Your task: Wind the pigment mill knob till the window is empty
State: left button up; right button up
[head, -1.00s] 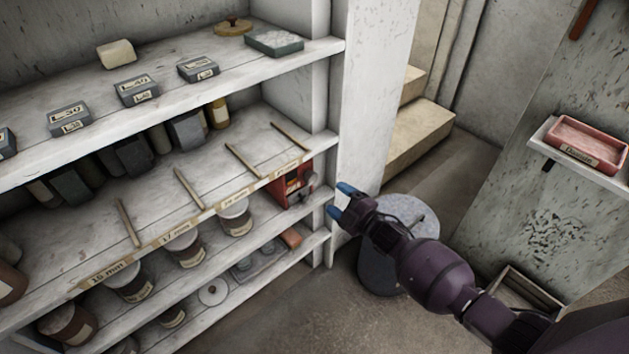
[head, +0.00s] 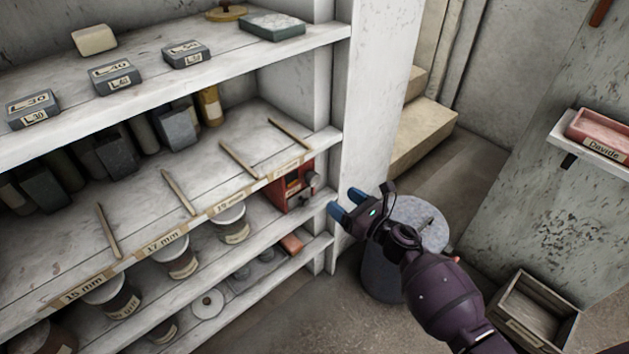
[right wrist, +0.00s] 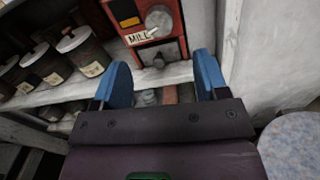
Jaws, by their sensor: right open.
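The pigment mill (head: 291,190) is a red box on the shelf below the ledge with the sticks, at its right end. In the right wrist view its front (right wrist: 160,52) bears a MILL label, a round grey knob (right wrist: 159,20) and a small window (right wrist: 128,14) with orange-yellow in it and a dark part above. My right gripper (head: 345,203) is open and empty, to the right of the mill and apart from it. In the right wrist view its blue fingers (right wrist: 162,75) stand apart below the knob. My left gripper is not in view.
A white shelf post (head: 370,110) stands right behind my right gripper. Lidded jars (head: 232,225) stand left of the mill. A grey drum (head: 385,270) is behind my right arm. A wooden crate (head: 538,312) lies on the floor at right. A pink tray (head: 600,132) sits on a wall ledge.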

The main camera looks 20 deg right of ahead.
aim_at(316, 182)
jog(key=b+x, duration=0.1)
jog(key=x, duration=0.7)
jog(key=shift+w+a+f, duration=0.1)
jog(key=shift+w+a, duration=0.05)
jog(key=shift+w, duration=0.1)
jog(key=shift+x, duration=0.85)
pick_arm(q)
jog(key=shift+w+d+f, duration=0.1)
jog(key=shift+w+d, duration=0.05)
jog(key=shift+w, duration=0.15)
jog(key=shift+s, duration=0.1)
pick_arm(e)
jog(key=shift+c, duration=0.3)
jog(key=c, duration=0.9)
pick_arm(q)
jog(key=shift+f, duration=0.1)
pick_arm(e)
jog(key=shift+o, duration=0.2)
jog(key=shift+m, duration=0.5)
